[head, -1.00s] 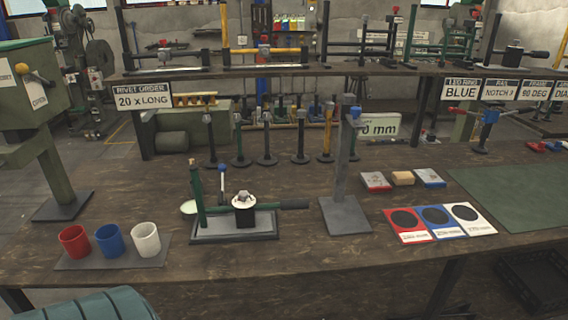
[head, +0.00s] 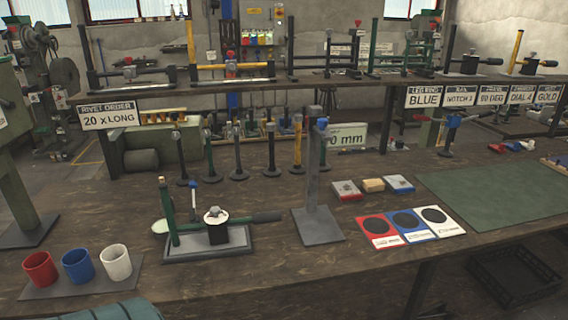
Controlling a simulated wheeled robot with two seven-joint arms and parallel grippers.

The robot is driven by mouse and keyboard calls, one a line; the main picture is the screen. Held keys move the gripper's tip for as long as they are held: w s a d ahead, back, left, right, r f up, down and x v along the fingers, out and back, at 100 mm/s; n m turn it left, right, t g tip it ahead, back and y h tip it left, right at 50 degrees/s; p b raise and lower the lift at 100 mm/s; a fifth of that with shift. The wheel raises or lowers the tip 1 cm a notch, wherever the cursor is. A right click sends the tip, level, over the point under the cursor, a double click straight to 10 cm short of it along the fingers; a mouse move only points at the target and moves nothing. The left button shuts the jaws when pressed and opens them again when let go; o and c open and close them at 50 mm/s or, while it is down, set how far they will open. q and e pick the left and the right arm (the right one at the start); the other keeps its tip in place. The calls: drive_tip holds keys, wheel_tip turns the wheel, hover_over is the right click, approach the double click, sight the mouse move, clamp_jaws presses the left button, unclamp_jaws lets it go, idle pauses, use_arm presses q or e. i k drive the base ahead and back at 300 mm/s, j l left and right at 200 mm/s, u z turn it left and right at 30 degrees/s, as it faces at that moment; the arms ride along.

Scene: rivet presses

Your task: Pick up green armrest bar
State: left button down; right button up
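Several upright bars on round black feet stand in a row on the bench in the head view. One is a dark green bar (head: 209,152), near the left of the row. Another greenish upright (head: 323,152) with a blue top part stands at the right of the row, partly behind a grey stand. A press fixture (head: 207,245) in front holds a green upright post (head: 169,212) and a dark green lying bar (head: 256,218). I cannot tell which of these is the armrest bar. Neither of my grippers is in view.
Red (head: 40,269), blue (head: 77,266) and white (head: 115,262) cups stand front left. A grey stand (head: 316,190) rises mid-bench. Three coloured cards (head: 408,222) and a green mat (head: 490,194) lie to the right. A raised shelf (head: 290,78) carries rivet frames behind.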

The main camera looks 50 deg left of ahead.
sight(218, 237)
drive_tip(key=k+j, duration=0.35)
drive_tip(key=j, duration=0.25)
drive_tip(key=k+j, duration=0.35)
drive_tip(key=j, duration=0.2)
drive_tip(key=k+j, duration=0.35)
drive_tip(key=j, duration=0.25)
drive_tip(key=k+j, duration=0.35)
drive_tip(key=j, duration=0.2)
drive_tip(key=k+j, duration=0.35)
drive_tip(key=j, duration=0.25)
drive_tip(key=k+j, duration=0.35)
drive_tip(key=j, duration=0.25)
drive_tip(key=k+j, duration=0.4)
drive_tip(key=j, duration=0.15)
drive_tip(key=k+j, duration=0.35)
drive_tip(key=j, duration=0.25)
drive_tip(key=i+l+z, duration=0.25)
drive_tip(key=i+l, duration=1.55)
drive_tip(key=l, duration=0.1)
